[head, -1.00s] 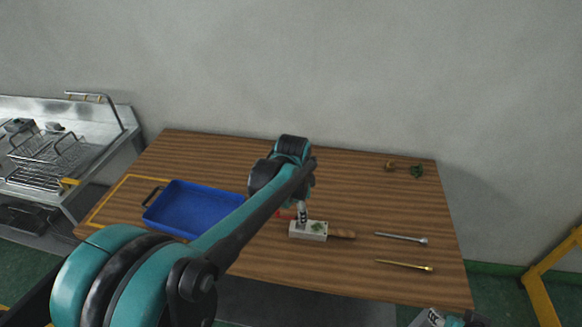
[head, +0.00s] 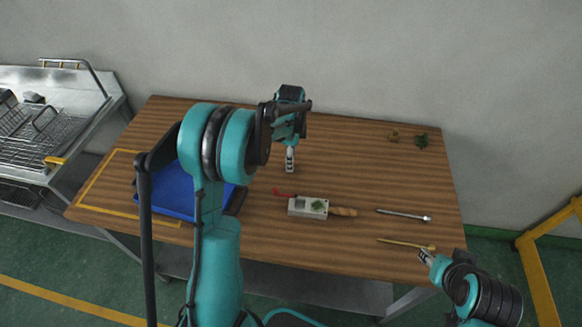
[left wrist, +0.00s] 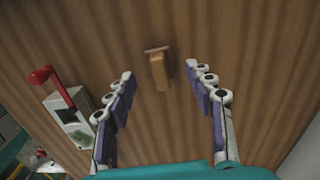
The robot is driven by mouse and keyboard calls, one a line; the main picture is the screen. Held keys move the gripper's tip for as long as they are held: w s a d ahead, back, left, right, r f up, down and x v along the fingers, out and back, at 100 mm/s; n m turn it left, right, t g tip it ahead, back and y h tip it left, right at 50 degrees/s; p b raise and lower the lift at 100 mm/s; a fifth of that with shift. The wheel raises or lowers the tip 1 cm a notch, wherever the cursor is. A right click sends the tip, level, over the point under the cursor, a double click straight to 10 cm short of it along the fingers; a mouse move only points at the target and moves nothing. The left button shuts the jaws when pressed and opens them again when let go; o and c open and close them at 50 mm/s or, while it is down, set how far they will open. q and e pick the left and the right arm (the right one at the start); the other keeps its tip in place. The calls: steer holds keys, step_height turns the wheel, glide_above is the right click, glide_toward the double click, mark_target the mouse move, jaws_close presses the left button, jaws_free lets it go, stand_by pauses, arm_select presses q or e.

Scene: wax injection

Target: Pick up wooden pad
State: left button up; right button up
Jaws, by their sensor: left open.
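A small wooden pad (left wrist: 159,69), brown with a paler strip at its far end, shows in the left wrist view. It lies on the table, ahead of and between the spread fingers of my left gripper (left wrist: 165,90), which is open and empty. In the head view my left gripper (head: 290,162) points down over the middle of the table.
A grey box (head: 308,207) with a red handle and green marking is on the wooden table (head: 370,170); it also shows in the left wrist view (left wrist: 75,115). A blue tray (head: 170,195) is partly behind my left arm. Two thin rods (head: 404,215) lie at right.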

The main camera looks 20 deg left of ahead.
arm_select(q)
step_height(320, 180, down, 3)
steer(key=shift+w+r+b, duration=0.1)
steer(key=shift+b, duration=0.2)
steer(key=shift+c, duration=0.8)
steer(key=c, duration=0.9)
arm_select(e)
steer(key=shift+f, duration=0.55)
arm_select(q)
steer(key=shift+r, duration=0.1)
steer(key=shift+r+p, duration=0.3)
steer(key=shift+r, duration=0.25)
steer(key=r, duration=0.2)
steer(key=d+r+p, duration=0.1)
steer(key=shift+r+p, duration=0.3)
steer(key=shift+r, duration=0.05)
steer(key=shift+s+d+r+p, duration=0.15)
steer(key=shift+d+r+p, duration=0.25)
steer(key=shift+d+r, duration=1)
steer(key=shift+s+d+r+p, duration=0.2)
steer(key=shift+d+r+p, duration=0.35)
steer(key=shift+d, duration=1.6)
steer(key=shift+s+d+r+p, duration=0.15)
steer(key=shift+d+r+p, duration=0.15)
steer(key=shift+d+r, duration=1.15)
arm_select(e)
steer(key=shift+r, duration=2.3)
